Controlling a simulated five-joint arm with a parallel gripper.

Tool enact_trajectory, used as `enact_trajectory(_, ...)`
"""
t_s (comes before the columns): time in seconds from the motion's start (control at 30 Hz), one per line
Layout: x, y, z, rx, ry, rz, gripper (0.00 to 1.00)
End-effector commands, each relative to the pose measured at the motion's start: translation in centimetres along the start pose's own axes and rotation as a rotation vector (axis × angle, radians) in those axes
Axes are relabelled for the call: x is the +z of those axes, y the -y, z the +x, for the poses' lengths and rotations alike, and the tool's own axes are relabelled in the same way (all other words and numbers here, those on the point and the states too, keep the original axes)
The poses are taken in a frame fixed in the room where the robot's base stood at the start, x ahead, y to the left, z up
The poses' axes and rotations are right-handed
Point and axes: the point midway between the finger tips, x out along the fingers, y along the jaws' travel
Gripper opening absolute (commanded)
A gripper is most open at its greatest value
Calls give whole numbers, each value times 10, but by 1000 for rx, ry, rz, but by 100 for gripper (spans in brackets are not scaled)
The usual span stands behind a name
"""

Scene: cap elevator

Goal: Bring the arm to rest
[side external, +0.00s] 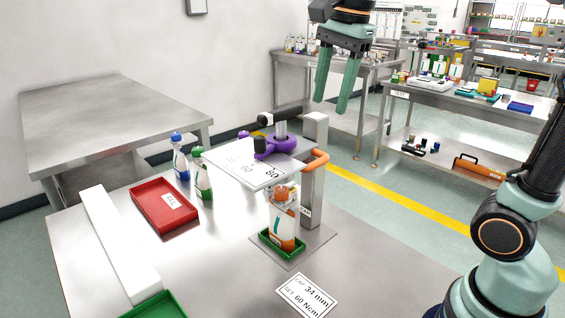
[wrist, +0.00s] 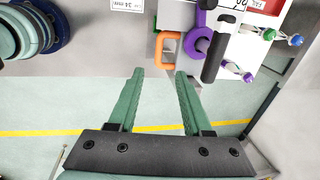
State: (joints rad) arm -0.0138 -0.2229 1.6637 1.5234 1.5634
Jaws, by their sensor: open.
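My gripper (side external: 333,106) is open and empty, held high in the air with its green fingers pointing down. In the side external view it is above and to the right of the cap elevator's purple clamp (side external: 272,146). In the wrist view my gripper (wrist: 160,72) shows two spread fingers with floor between them. The metal stand (side external: 313,190) has an orange handle (side external: 316,160) and a white plate on top. A bottle with orange contents (side external: 284,222) stands upright in a green tray (side external: 266,247) on the stand's base. The fingers touch nothing.
A red tray (side external: 161,208), a blue-capped bottle (side external: 179,158) and a green-capped bottle (side external: 201,175) are on the table's left. A long white block (side external: 113,240) lies by the left edge. A printed card (side external: 306,296) lies at the front. The air around my gripper is free.

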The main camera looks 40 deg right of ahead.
Motion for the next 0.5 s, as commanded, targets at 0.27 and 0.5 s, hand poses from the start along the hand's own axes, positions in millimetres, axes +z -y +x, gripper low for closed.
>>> enact_trajectory(0.27,0,-5,6,-19,-1,-90,50)
enact_trajectory(0.5,-2,-29,37,-115,-37,-576,50)
